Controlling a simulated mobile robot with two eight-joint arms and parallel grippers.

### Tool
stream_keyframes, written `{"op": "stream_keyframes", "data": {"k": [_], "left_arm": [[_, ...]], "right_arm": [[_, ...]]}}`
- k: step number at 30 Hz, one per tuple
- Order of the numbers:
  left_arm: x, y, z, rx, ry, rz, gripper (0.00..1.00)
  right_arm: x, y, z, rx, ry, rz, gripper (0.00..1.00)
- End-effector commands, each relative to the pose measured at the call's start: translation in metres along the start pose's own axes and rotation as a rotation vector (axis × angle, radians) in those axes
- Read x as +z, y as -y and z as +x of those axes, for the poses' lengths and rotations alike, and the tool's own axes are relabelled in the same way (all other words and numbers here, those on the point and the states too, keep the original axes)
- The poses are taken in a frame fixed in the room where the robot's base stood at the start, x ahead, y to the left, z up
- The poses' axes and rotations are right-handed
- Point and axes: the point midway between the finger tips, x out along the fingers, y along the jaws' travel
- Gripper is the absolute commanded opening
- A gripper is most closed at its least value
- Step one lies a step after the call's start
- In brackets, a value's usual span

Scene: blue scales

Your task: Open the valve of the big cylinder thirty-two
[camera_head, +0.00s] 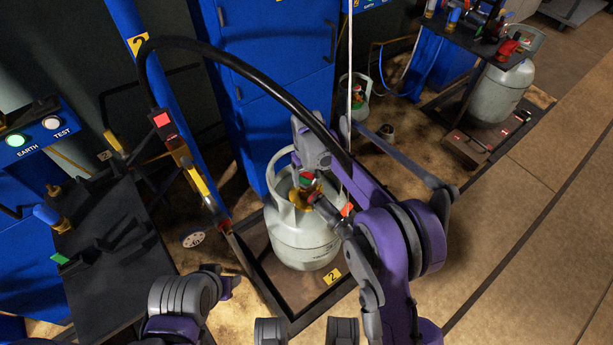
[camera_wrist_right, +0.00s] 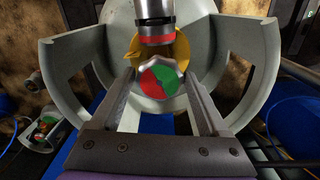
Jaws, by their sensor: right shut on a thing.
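The big grey-white cylinder (camera_head: 305,248) stands upright on a framed scale platform (camera_head: 283,308) with a yellow label reading 2. Its valve knob (camera_wrist_right: 160,85), half red and half green, faces the right wrist camera inside the cylinder's collar (camera_wrist_right: 83,48). A brass-yellow valve body (camera_wrist_right: 183,52) shows behind the knob. My right gripper (camera_head: 308,174) reaches down into the collar, its fingers shut on the knob from both sides. A hose coupling (camera_head: 326,210) is at the valve.
A black hose (camera_head: 235,62) arches over the cylinder from a blue post (camera_head: 180,125). A dark bench (camera_head: 105,250) with a control panel (camera_head: 45,135) stands at the left. Another grey cylinder (camera_head: 500,92) stands at the back right. The floor at the right is clear.

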Motion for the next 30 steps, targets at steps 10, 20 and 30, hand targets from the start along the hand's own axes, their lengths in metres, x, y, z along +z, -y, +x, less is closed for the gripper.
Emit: {"op": "stream_keyframes", "data": {"k": [10,20,30], "left_arm": [[0.0008,0.0,0.0033,0.0,0.001,0.0,0.5],[0.0015,0.0,0.0063,0.0,0.002,0.0,0.5],[0.0022,0.0,0.0088,0.0,0.003,0.0,0.5]], "right_arm": [[-0.0001,-0.0022,0.0004,0.0,0.001,-0.327,0.23],[-0.0009,-0.0039,0.0004,0.0,0.001,-0.639,0.23],[-0.002,-0.005,0.0005,0.0,0.001,-0.909,0.23]]}}
